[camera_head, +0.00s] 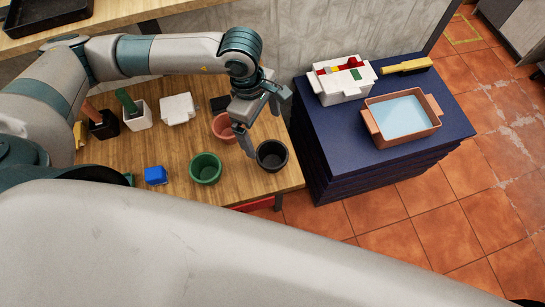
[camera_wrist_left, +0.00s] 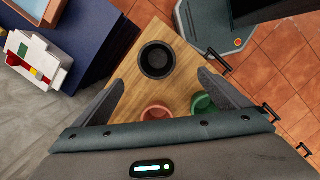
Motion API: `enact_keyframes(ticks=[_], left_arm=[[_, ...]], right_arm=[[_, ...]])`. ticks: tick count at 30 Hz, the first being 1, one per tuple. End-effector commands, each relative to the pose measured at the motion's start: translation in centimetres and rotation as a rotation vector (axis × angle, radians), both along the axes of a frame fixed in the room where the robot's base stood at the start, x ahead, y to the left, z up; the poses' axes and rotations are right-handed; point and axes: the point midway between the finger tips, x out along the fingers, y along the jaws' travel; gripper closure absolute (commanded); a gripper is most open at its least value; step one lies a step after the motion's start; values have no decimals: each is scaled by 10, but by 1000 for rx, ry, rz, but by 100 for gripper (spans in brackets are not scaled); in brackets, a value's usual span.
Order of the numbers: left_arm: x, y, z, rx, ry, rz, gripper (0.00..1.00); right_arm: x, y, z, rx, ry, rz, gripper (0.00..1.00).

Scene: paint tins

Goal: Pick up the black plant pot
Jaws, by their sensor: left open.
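The black plant pot (camera_head: 271,156) stands upright near the right front corner of the wooden table (camera_head: 130,178). In the left wrist view the black pot (camera_wrist_left: 157,60) lies beyond the fingertips, roughly between their lines. My left gripper (camera_head: 262,128) is open above the table, beside and behind the pot in the head view, with one finger near its left rim. Its two fingers also show spread in the left wrist view (camera_wrist_left: 160,86), with nothing between the tips. My right gripper is not in view; a large pale arm link of mine crosses the bottom of the head view.
A green pot (camera_head: 205,168) and a terracotta pot (camera_head: 222,127) stand close by. A blue block (camera_head: 156,175), a white box (camera_head: 177,108) and two brush holders are further left. A dark blue cabinet (camera_head: 330,165) stands right, bearing a white box (camera_head: 341,88) and an orange tray (camera_head: 436,122).

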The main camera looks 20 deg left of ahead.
Motion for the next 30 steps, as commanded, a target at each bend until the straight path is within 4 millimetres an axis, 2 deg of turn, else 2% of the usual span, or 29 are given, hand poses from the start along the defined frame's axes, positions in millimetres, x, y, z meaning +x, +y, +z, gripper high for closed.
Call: enact_keyframes(ticks=[1, 9, 15, 20, 30], left_arm=[[-1, -2, -12, -1, 3, 0, 4], [-2, -8, -61, 0, 3, 1, 4], [-2, -13, -90, -1, 1, 1, 4], [-1, -15, -99, -1, 0, 0, 4], [-1, -15, -99, -1, 0, 1, 4]], right_arm=[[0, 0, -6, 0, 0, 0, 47], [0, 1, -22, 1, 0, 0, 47], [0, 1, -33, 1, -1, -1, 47], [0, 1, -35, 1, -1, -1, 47], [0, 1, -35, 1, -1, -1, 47]])
